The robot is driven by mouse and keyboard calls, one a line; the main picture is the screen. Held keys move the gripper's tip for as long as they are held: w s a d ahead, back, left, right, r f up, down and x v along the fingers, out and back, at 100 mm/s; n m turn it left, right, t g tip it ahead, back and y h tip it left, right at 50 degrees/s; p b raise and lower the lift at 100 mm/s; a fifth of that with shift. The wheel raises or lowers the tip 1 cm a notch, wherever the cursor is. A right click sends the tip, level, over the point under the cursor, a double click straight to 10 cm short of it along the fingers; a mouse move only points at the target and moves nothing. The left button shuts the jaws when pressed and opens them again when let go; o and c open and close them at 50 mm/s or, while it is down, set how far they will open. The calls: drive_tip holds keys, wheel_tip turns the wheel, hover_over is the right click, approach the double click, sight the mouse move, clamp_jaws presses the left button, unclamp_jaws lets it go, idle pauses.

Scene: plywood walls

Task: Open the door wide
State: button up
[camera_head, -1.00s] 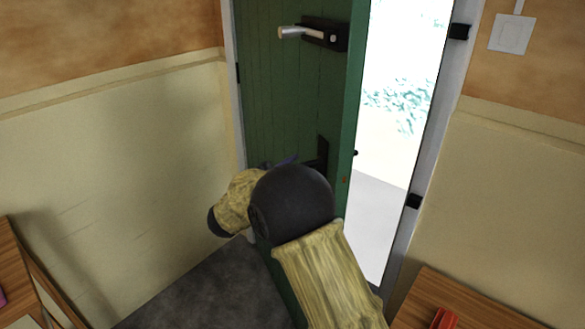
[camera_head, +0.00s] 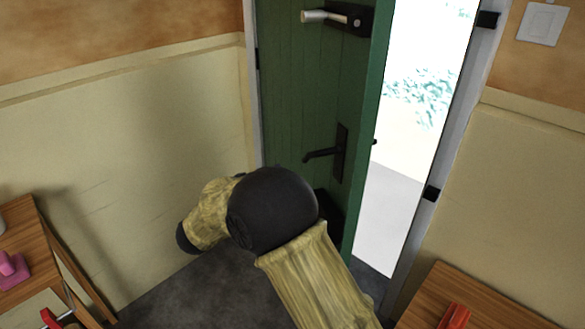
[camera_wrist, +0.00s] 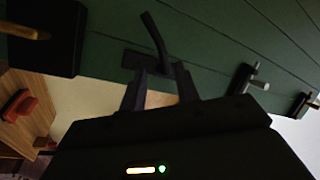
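The green plank door (camera_head: 290,95) stands ajar, with a bright gap between its right edge and the frame (camera_head: 455,120). Its black lever handle (camera_head: 322,155) points left from a dark plate and is clear of my arm in the head view. In the wrist view the handle (camera_wrist: 155,38) lies just beyond the fingertips. My gripper (camera_wrist: 161,82) has its two fingers apart with nothing visibly held between them. It seems to be near the door face below the handle. In the head view my arm hides the gripper and the lower door.
A lock with a pale knob (camera_head: 335,17) sits higher on the door. Wooden tables stand at the lower left (camera_head: 25,245) and lower right (camera_head: 455,300), the right one with a red object (camera_head: 453,317). Dark floor (camera_head: 205,290) is clear before the left wall.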

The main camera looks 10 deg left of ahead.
drive_tip(key=v, duration=0.6)
drive_tip(key=shift+w, duration=0.1)
idle(0.3)
